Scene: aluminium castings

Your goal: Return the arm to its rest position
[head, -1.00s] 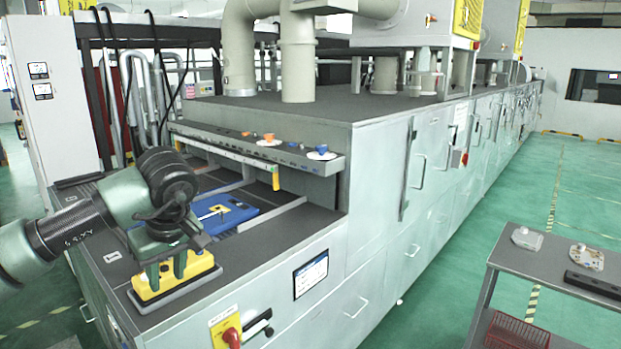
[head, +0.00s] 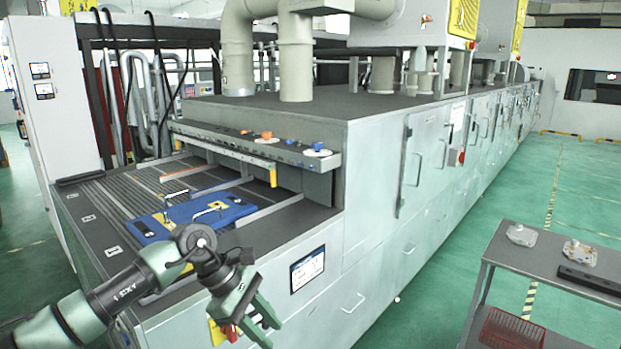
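My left arm comes in from the lower left. Its green gripper (head: 250,318) hangs in front of the machine's front face, near the red switch. The two fingers stand apart with nothing visible between them, so it is open and empty. A yellow block (head: 186,268) on the machine's front ledge is mostly hidden behind my arm. My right gripper is not in view.
The large grey machine (head: 375,180) fills the middle, with a screen (head: 308,269) and a red switch (head: 229,331) on its front. A grey cart (head: 510,257) with metal parts and a red basket (head: 513,329) stands at the right. Green floor between is clear.

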